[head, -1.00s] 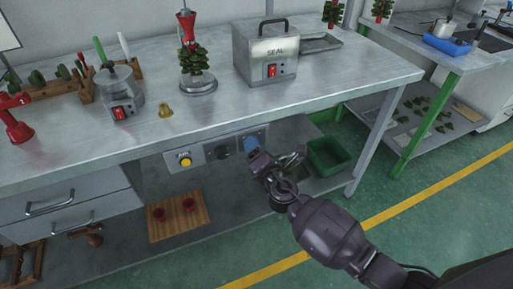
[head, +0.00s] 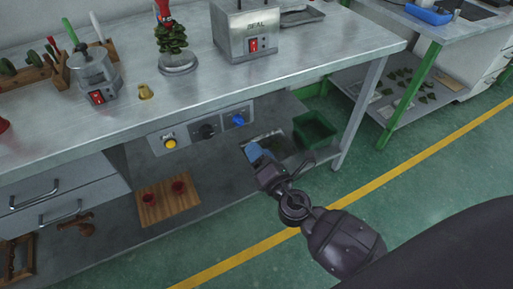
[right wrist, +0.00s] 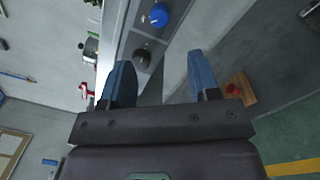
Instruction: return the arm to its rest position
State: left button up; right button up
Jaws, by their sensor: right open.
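My right gripper (head: 254,152) is in front of the workbench, below the level of its top and just in front of the lower shelf. In the right wrist view its two blue fingers (right wrist: 163,85) stand apart with nothing between them. Past the fingers, that view shows the black knob (right wrist: 141,57) and the blue knob (right wrist: 159,15) of the bench's control panel. The fingers look clear of the panel. My left gripper is not in either view.
The bench edge (head: 300,82) runs above my right gripper. A green bin (head: 314,130) stands close to its right on the lower shelf. A wooden board (head: 165,203) with two red cups lies to the left. Green floor (head: 420,190) with a yellow line is open at right.

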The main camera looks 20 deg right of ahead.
pick_arm(q)
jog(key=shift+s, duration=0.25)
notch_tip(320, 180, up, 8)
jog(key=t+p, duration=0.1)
jog(key=p, duration=0.8)
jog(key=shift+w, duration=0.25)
pick_arm(e)
jog(key=s+d+f+m+g, duration=0.1)
jog(key=s+d+m+g, duration=0.2)
jog(key=s+m, duration=0.9)
jog(key=s+d+f+m+g, duration=0.1)
jog(key=s+d+m+g, duration=0.3)
jog(key=s+m, duration=0.8)
jog(key=s, duration=0.3)
jog(key=shift+f+g+h, duration=0.2)
jog(key=shift+g+h, duration=0.1)
